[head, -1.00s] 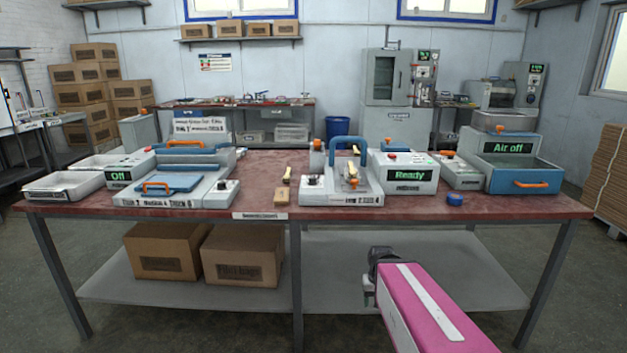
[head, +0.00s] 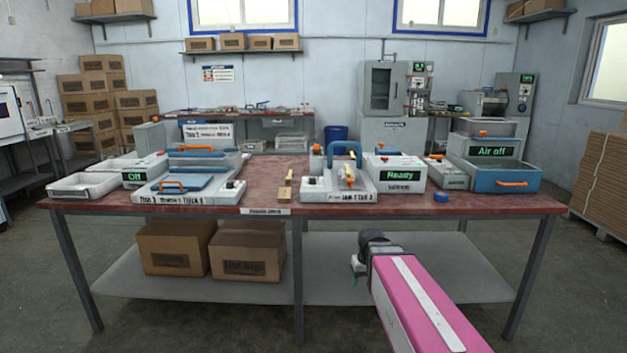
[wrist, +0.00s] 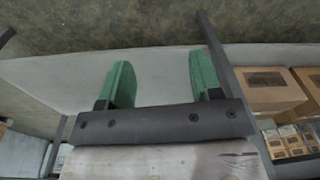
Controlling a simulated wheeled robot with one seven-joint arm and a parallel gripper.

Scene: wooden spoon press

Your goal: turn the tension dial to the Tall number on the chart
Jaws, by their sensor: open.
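The press (head: 348,182) with a blue handle stands at the front middle of the table. A small dark-and-white dial (head: 311,182) sits at its front left corner. A label (head: 357,196) on its front edge seems to pair words with numbers, one perhaps "Tall", too small to read surely. A second machine (head: 178,190) at left has a similar dial (head: 232,186) and a label (head: 168,199) that seems to read Thin, Medium, Thick. My gripper (head: 357,265) is low in front of the table, away from both dials. Its green fingers (wrist: 163,85) are apart and empty.
The red table top (head: 270,185) has its front edge above my gripper. Boxes (head: 247,250) stand on the lower shelf (head: 400,280). A small wooden piece (head: 285,192) and a blue round item (head: 440,197) lie near the press. A display box (head: 398,174) reads Ready.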

